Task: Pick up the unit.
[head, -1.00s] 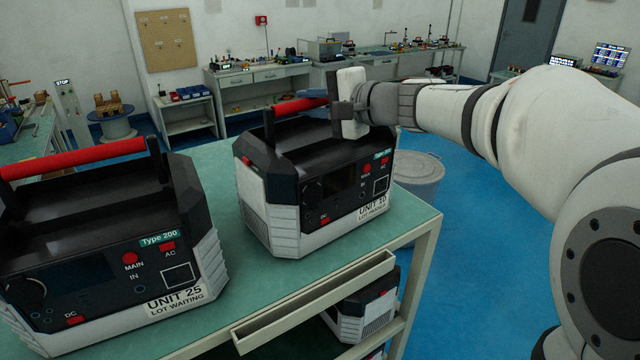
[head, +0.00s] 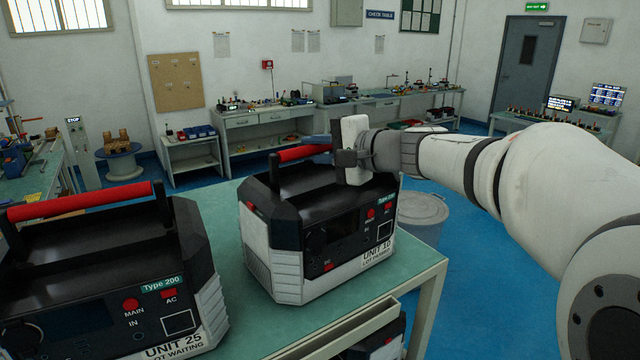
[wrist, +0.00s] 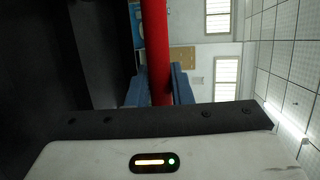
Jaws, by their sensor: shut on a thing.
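The unit labelled UNIT 10 (head: 322,243) is a black and white box with a red carrying handle (head: 303,153). It stands upright at the right part of the green table, and I cannot tell whether its base touches the top. My gripper (head: 318,141) is at its handle, above the box. In the wrist view the blue-grey fingers (wrist: 160,88) are shut on the red handle bar (wrist: 157,45), one on each side. UNIT 25 (head: 105,290), a similar box marked Type 200, stands on the left, apart from it.
The green table (head: 238,325) has bare top between and in front of the boxes. Another unit (head: 378,345) is partly visible on the shelf below. A grey bin (head: 421,215) stands behind the table's right end. Benches (head: 262,128) line the back wall.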

